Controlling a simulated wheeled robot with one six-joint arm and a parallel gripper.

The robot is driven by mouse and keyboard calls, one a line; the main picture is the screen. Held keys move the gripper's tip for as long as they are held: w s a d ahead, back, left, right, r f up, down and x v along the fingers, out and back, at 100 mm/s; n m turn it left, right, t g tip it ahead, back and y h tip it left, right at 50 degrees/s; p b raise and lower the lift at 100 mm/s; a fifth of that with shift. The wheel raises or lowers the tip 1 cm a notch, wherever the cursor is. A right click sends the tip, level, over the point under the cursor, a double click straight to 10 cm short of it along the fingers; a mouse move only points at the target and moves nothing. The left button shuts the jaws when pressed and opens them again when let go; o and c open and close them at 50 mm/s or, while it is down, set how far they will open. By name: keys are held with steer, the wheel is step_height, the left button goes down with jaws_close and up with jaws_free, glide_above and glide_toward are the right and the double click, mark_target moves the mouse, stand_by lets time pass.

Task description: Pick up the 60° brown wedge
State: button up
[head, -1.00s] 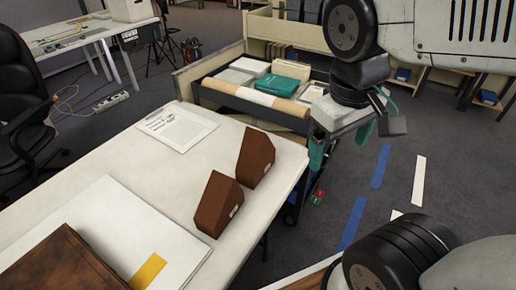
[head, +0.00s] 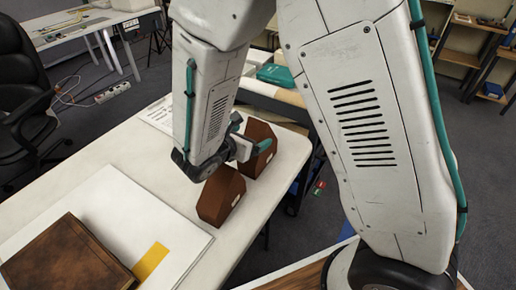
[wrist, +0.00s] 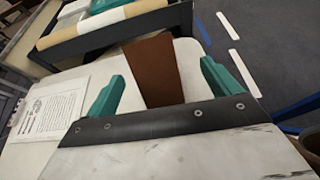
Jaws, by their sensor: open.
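Two brown wedges stand on the white table (head: 150,185). The farther wedge (head: 258,129) is partly hidden by my gripper, and the nearer wedge (head: 219,198) stands just in front of it. I cannot read angle marks on either. My gripper (head: 246,150) is open and empty, with teal fingers, at the farther wedge. In the wrist view a brown wedge (wrist: 153,70) shows between and beyond the two open fingers (wrist: 165,80). I cannot tell whether the fingers touch it.
A white board (head: 100,215) with a brown book-like box (head: 65,258) and yellow strip lies at the table's near left. A printed sheet (wrist: 50,112) lies left of the gripper. A dark cart with a tan roll (wrist: 105,22) stands beyond the table edge.

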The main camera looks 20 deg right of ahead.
mark_target(254, 132)
steer(key=shift+w+a+f+n, duration=0.2)
steer(key=shift+a+f+n, duration=0.05)
steer(key=shift+f+n, duration=0.1)
steer(key=shift+w+d+f, duration=0.15)
steer(key=shift+w+d, duration=0.05)
steer(key=x, duration=0.7)
steer(key=shift+w+a, duration=0.1)
steer(key=shift+w, duration=0.1)
steer(key=c, duration=1.3)
steer(key=shift+r, duration=0.25)
